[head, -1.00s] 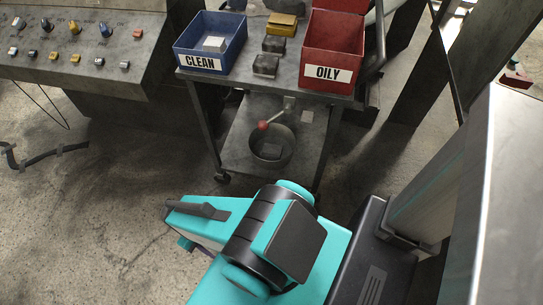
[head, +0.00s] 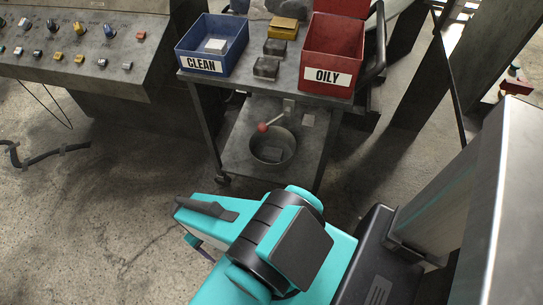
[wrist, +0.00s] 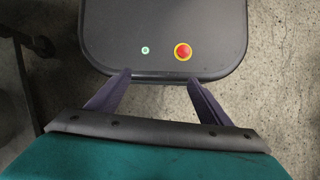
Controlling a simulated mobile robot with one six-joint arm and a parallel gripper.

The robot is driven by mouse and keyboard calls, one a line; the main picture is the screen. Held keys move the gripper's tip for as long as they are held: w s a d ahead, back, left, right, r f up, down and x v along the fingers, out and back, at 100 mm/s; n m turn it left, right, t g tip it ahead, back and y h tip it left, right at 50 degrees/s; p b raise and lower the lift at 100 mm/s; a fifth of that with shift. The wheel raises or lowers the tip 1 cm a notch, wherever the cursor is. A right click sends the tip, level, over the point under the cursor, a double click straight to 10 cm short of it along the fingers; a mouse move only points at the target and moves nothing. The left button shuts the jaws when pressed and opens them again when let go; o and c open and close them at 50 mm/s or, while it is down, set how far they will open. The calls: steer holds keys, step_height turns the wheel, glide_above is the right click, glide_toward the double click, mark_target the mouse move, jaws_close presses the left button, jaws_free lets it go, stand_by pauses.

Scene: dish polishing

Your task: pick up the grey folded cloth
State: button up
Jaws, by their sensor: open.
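Two small grey folded pads lie between the bins on the cart's top: a darker one (head: 275,48) and a nearer grey one (head: 265,68). Both look like folded cloths; I cannot tell which grey one is meant. A yellow folded cloth (head: 283,28) lies just behind them.
The red OILY bin (head: 327,78) stands right of the pads. The cart's lower shelf (head: 240,130) holds a round metal pot (head: 272,147) with a red-knobbed lever above it. A control console (head: 60,60) stands at left. A dark cable (head: 50,158) lies on the otherwise open floor.

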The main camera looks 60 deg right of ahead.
steer(key=w+d+f+m+t+y+b, duration=0.1)
steer(key=w+d+f+m+y+b, duration=0.1)
steer(key=w+m+b, duration=0.35)
steer(key=w+d+f+m+y+b, duration=0.1)
steer(key=w+d+f+m+b, duration=0.1)
steer(key=w+m, duration=0.6)
steer(key=w+d+m+t+y+b, duration=0.1)
steer(key=w+d+m+b, duration=0.2)
steer(key=d, duration=0.4)
steer(key=w+d+f+m+t+b, duration=0.1)
steer(key=w+d+m+t+b, duration=0.1)
steer(key=w+d+m+b, duration=0.3)
steer(key=w+d+m+t+y+b, duration=0.1)
steer(key=d+m+b, duration=0.1)
steer(key=d, duration=0.6)
steer(key=s+d+m+t+h+b, duration=0.15)
steer(key=d+b, duration=0.35)
steer(key=d, duration=0.5)
steer(key=s+d+m+t+b, duration=0.25)
steer(key=d+b, duration=0.25)
steer(key=d, duration=0.6)
steer(key=s+d+m+t+h+b, duration=0.1)
steer(key=s+d+m+b, duration=0.3)
steer(key=s+d, duration=0.9)
steer(key=d+h+b, duration=0.1)
steer(key=d+b, duration=0.1)
steer(key=b, duration=0.1)
steer(key=shift+d+r+b, duration=0.25)
steer(key=shift+d+b, duration=0.1)
steer(key=shift+d, duration=0.05)
